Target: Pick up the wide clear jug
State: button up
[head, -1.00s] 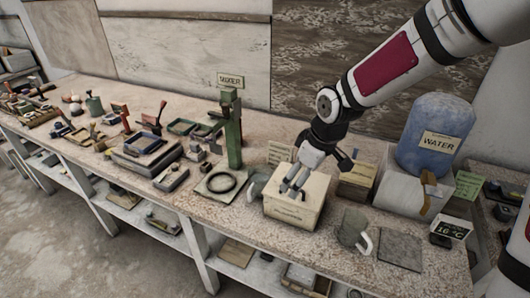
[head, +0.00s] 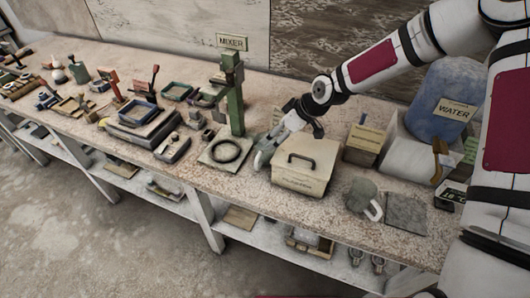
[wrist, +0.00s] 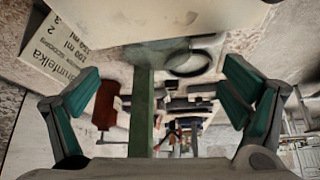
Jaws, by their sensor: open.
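A grey, see-through-looking jug (head: 359,196) with a white handle stands upright on the bench, right of the beige lidded box. A second grey vessel (head: 261,160) stands at the box's left side, partly hidden by my gripper. I cannot tell from its outline which of the two is wider. My gripper (head: 276,146) is over the bench at the box's back left, close to this second vessel and apart from the right-hand jug. In the wrist view, my gripper (wrist: 165,100) has its fingers spread with nothing held between them.
The beige box (head: 305,165) with a dark handle stands close to my gripper. The green mixer stand (head: 236,95) and a dark ring (head: 226,151) are to the left. A blue water container (head: 440,95) stands at the right. A flat grey slab (head: 405,213) lies beside the right-hand jug.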

aim_at(263, 155)
jog(key=shift+p+x, duration=0.5)
jog(key=shift+x, duration=2.45)
jog(key=shift+d, duration=0.1)
jog(key=shift+s+f, duration=0.1)
jog(key=c, duration=2)
jog(key=shift+c, duration=0.2)
